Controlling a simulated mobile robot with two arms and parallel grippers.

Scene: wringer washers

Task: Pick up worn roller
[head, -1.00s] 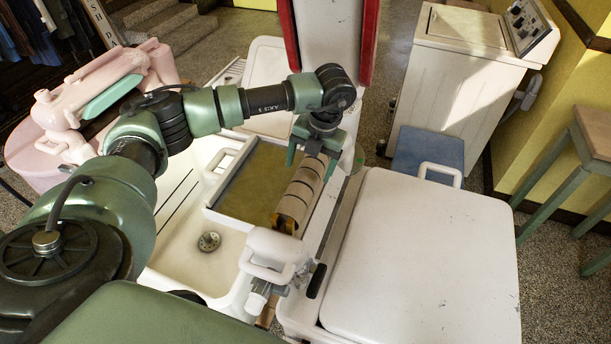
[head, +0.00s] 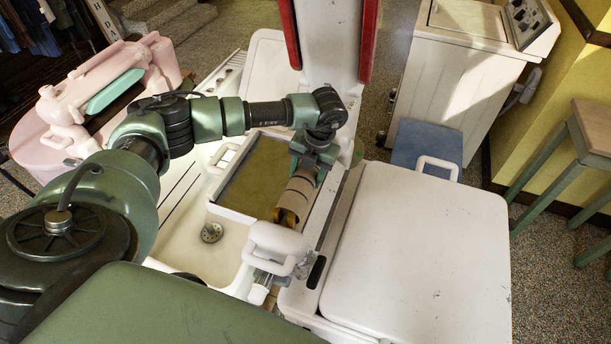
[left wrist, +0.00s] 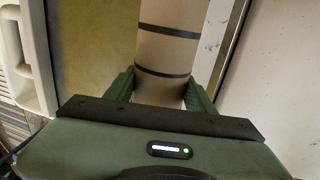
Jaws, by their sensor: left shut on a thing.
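The worn roller (head: 297,195) is a beige cylinder with dark bands. It lies lengthwise between the sink and the white washer lid in the head view. My left gripper (head: 309,165) reaches down over its far part, and the fingers hide some of it. In the left wrist view the roller (left wrist: 168,45) runs between the two green fingers of the left gripper (left wrist: 161,92), which is shut on it from both sides. I cannot tell whether the roller is clear of its support. My right gripper is not in view.
A white end housing (head: 276,240) stands at the roller's near end. A shallow tray (head: 238,212) with a yellowish bottom lies left of it, over the sink (head: 190,247). The white lid (head: 415,245) is bare. A blue board (head: 427,145) is behind it.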

